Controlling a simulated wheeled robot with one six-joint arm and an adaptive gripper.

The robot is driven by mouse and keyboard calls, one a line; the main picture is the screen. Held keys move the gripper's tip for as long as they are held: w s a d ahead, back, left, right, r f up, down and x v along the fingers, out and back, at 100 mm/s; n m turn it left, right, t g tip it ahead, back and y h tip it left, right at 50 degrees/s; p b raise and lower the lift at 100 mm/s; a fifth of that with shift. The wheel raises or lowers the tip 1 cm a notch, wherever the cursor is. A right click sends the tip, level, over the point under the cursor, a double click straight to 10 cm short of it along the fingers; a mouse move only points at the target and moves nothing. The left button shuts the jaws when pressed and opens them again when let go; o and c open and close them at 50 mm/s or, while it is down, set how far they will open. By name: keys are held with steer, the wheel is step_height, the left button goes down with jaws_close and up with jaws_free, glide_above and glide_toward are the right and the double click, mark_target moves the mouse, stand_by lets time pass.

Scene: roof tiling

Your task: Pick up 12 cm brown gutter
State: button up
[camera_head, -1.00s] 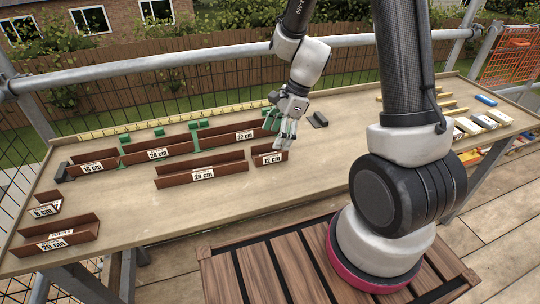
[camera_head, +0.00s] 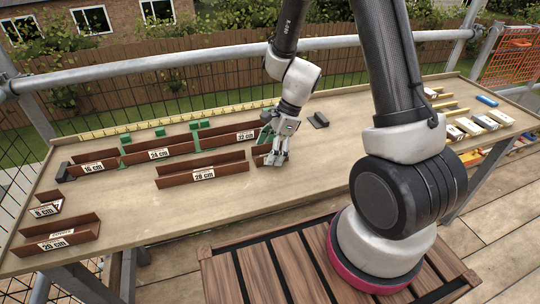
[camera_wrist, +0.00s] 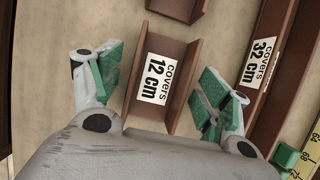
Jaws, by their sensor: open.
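The 12 cm brown gutter (camera_wrist: 176,72) lies on the table between the fingers of my gripper (camera_wrist: 157,92) in the wrist view. Its white label reads "covers 12 cm". My gripper is open, with green pads on either side of the gutter and gaps to both sides. In the head view my gripper (camera_head: 275,160) is down over the gutter (camera_head: 260,150), hiding most of it and its label.
The 28 cm gutter (camera_head: 222,178) lies just left of the 12 cm one. The 32 cm gutter (camera_head: 228,138) is close behind, in a row with the 24 cm (camera_head: 158,150) and 16 cm (camera_head: 98,167) gutters. A dark block (camera_head: 318,120) lies to the right. Front-middle table is bare.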

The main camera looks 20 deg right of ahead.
steer(key=shift+f, duration=0.1)
steer(key=shift+c, duration=0.2)
steer(key=c, duration=1.3)
